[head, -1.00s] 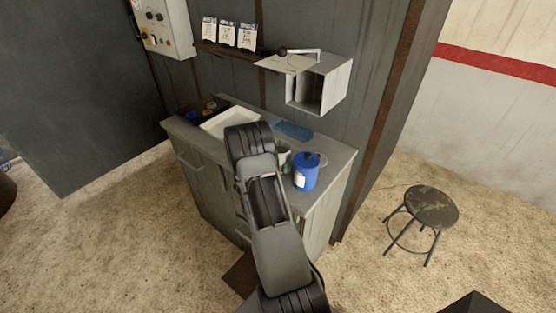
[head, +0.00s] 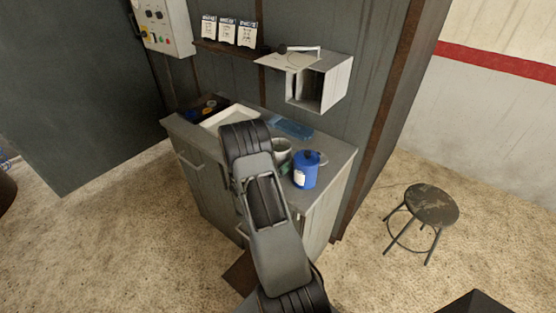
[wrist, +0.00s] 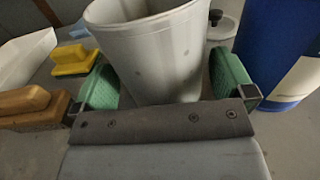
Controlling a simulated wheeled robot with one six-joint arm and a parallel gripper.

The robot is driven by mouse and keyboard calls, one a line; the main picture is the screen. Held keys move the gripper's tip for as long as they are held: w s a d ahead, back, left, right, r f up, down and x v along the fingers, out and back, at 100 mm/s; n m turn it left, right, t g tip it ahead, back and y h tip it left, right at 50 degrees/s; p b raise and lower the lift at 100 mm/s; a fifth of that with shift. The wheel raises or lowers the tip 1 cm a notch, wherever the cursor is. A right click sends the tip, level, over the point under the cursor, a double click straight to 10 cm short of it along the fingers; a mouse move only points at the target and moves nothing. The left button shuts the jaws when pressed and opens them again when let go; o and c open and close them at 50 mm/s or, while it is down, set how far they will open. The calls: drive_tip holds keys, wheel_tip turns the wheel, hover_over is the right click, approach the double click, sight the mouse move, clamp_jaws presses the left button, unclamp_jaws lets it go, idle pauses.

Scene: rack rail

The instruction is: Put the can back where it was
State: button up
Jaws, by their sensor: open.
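A blue can (head: 305,172) with a white label and dark lid stands upright at the right of the grey counter. In the wrist view the blue can (wrist: 277,45) is right of my gripper, outside the fingers. A pale grey tapered pot (wrist: 150,45) stands between the two green finger pads of my gripper (wrist: 165,78). The fingers are open on either side of it; contact is hard to tell. In the head view the pot (head: 281,147) shows beside my arm, left of the blue can, and the arm hides most of my gripper.
The counter (head: 338,160) also holds a white tray (head: 228,115) and a flat blue item (head: 291,127). A yellow-handled block (wrist: 82,62) and a brown block (wrist: 30,103) lie left of my gripper. An open wall box (head: 318,85) hangs above. A stool (head: 432,207) stands right.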

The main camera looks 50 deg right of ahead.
drive_tip(key=a+b, duration=0.2)
drive_tip(key=a, duration=0.8)
drive_tip(key=s+a+r+m+g+y, duration=0.4)
drive_tip(key=s+a+r+m+y, duration=0.35)
drive_tip(key=s+m, duration=0.3)
drive_tip(key=s+a+r+m+t+y, duration=0.1)
drive_tip(key=a+r+m+t+y, duration=0.2)
drive_tip(key=a, duration=0.6)
drive_tip(key=s+a+r+m+t+y, duration=0.2)
drive_tip(key=a+r+m+t+y, duration=0.1)
drive_tip(key=a+y, duration=0.4)
drive_tip(key=shift+s+a+r+m+t, duration=0.25)
drive_tip(key=shift+a+r+m, duration=0.25)
drive_tip(key=shift+a+m, duration=0.65)
drive_tip(key=shift+d+y, duration=0.15)
drive_tip(key=shift+y, duration=0.1)
